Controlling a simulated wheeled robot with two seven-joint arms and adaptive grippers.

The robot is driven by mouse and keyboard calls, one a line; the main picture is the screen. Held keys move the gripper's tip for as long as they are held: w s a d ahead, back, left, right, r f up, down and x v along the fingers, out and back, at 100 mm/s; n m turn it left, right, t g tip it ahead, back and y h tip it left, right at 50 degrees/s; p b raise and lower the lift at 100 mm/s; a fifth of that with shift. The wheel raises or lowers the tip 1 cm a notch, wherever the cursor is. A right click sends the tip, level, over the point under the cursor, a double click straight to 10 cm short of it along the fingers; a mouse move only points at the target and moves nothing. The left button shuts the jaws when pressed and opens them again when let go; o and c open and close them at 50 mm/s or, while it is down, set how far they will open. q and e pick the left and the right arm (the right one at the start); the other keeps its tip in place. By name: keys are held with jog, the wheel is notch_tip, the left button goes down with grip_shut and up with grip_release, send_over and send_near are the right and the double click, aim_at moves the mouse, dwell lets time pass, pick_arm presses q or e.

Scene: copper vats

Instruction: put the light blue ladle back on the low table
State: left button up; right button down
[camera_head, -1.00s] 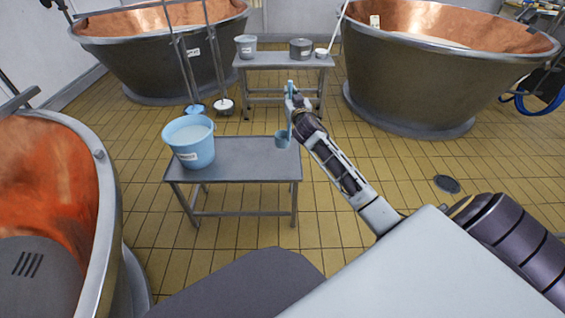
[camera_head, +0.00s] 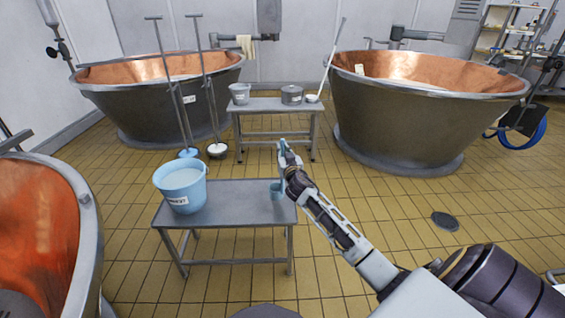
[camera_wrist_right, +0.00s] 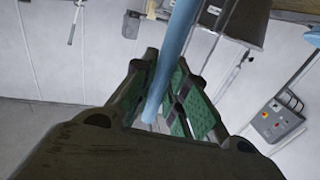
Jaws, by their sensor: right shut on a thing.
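The light blue ladle has a small cup (camera_head: 276,190) and a long upright handle. My right gripper (camera_head: 285,158) is shut on the handle, above the cup. The right wrist view shows the blue handle (camera_wrist_right: 172,62) running between the green-padded fingers (camera_wrist_right: 168,100). The low grey metal table (camera_head: 235,220) stands in front of me. The cup shows against the right end of its top; I cannot tell whether it touches the top or hangs just above it. My left gripper is not in view.
A light blue bucket (camera_head: 181,188) of white liquid stands on the table's left part. Behind is another table (camera_head: 272,105) with a grey bucket (camera_head: 240,94) and a pot (camera_head: 291,95). Copper-lined vats stand around. The table's middle is clear.

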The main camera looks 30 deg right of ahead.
jog(key=shift+f, duration=0.35)
pick_arm(q)
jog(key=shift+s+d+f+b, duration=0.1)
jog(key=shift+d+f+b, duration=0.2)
jog(key=shift+b, duration=0.5)
pick_arm(e)
notch_tip(320, 180, down, 3)
jog(key=shift+r, duration=0.1)
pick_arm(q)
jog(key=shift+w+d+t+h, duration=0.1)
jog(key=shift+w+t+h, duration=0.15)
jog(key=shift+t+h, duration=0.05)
pick_arm(e)
jog(key=shift+f, duration=0.2)
jog(key=c, duration=1.4)
grip_release()
jog(key=shift+c, duration=0.2)
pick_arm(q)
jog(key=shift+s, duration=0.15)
pick_arm(e)
jog(key=shift+r, duration=0.15)
